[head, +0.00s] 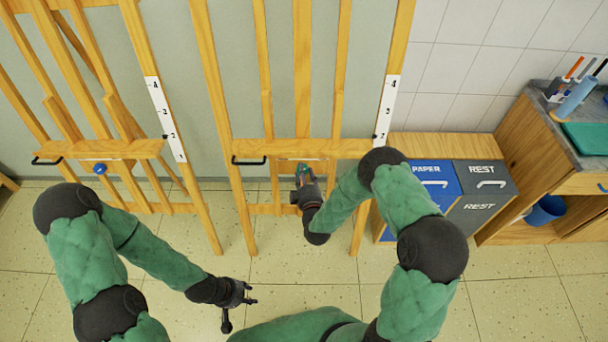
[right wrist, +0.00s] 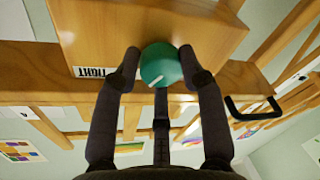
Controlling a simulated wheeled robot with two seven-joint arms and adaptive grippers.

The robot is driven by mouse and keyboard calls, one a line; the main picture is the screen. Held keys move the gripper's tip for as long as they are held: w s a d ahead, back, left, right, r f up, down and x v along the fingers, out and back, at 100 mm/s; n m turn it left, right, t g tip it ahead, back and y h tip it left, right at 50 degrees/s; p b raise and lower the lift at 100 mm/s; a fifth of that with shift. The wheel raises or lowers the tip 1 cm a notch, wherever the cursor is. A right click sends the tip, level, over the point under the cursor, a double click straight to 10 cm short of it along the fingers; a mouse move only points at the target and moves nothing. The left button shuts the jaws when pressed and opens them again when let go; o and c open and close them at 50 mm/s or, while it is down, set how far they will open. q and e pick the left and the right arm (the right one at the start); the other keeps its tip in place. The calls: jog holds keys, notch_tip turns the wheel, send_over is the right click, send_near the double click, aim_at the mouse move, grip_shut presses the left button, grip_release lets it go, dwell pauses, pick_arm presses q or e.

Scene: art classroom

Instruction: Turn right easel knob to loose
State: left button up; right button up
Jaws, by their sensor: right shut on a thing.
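The right easel (head: 213,95) is a wooden frame with a crossbar, and its green knob (head: 302,169) sits low on the crossbar's front. In the right wrist view the round green knob (right wrist: 160,64) has a short white mark slanting toward the lower left. My right gripper (head: 303,178) is shut on the green knob, its fingers on either side of it. An upside-down label reading TIGHT (right wrist: 95,72) is left of the knob in the wrist view; no other label is readable there. My left gripper (head: 240,314) is open and empty above the floor.
A black handle (head: 248,161) is on the right easel's crossbar. The left easel (head: 130,150) has a blue knob (head: 100,169). Blue PAPER (head: 432,186) and grey REST (head: 484,184) bins stand right of the easel, beside a wooden counter (head: 520,130). The floor in front is clear.

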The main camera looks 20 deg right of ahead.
jog(key=shift+a+r+n+g+p, duration=0.15)
jog(key=shift+n+g+p, duration=0.35)
jog(key=shift+n, duration=2.3)
jog(key=shift+a+n+g+p, duration=0.1)
jog(key=shift+n+g+p, duration=0.4)
jog(key=shift+n, duration=2.3)
jog(key=shift+a+r+n+g+p, duration=0.15)
jog(key=shift+n+g+p, duration=0.35)
jog(key=shift+n, duration=2.3)
jog(key=shift+f+h, duration=0.15)
jog(key=shift+h, duration=0.15)
jog(key=o, duration=1.1)
jog(key=shift+o, duration=0.2)
jog(key=shift+w, duration=0.1)
jog(key=shift+d, duration=0.1)
jog(key=v, duration=1.2)
